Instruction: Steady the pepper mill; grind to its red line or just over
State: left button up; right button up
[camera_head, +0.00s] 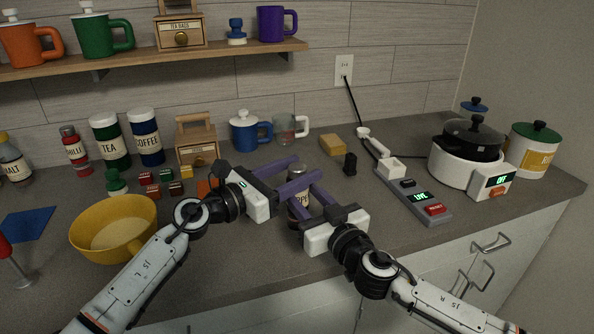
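The pepper mill (298,209) stands upright on the counter in the middle; part of its pale label shows, and its top is partly hidden among the purple fingers. My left gripper (296,168) reaches in from the left at the height of the mill's upper part, its two fingers apart. My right gripper (303,193) reaches in from the lower right, its fingers apart around the mill's body. I cannot tell whether either one presses on the mill. The red line is not visible on the mill.
A yellow bowl (118,228) stands left of my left arm, with small spice blocks (150,190) behind it.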

pick_arm(q)
jog(key=c, duration=1)
jog(key=shift+o, duration=0.2)
jog(key=shift+a+f+m+g, duration=0.1)
jog(key=shift+f+m+g, duration=0.1)
jog(key=shift+m+g, duration=0.15)
jog(key=shift+g+h, duration=0.35)
jog(key=shift+h, duration=0.05)
jog(key=shift+w+m+g+h, duration=0.1)
jog(key=shift+m+g+h, duration=0.8)
jog(key=shift+m+g, duration=0.6)
jog(key=shift+w+m+g+h, duration=0.1)
jog(key=shift+m+g+h, duration=0.4)
jog(key=shift+g, duration=0.6)
jog(key=shift+f+g, duration=0.1)
jog(key=shift+g, duration=0.2)
jog(key=shift+m+g, duration=0.5)
jog(key=shift+m, duration=0.05)
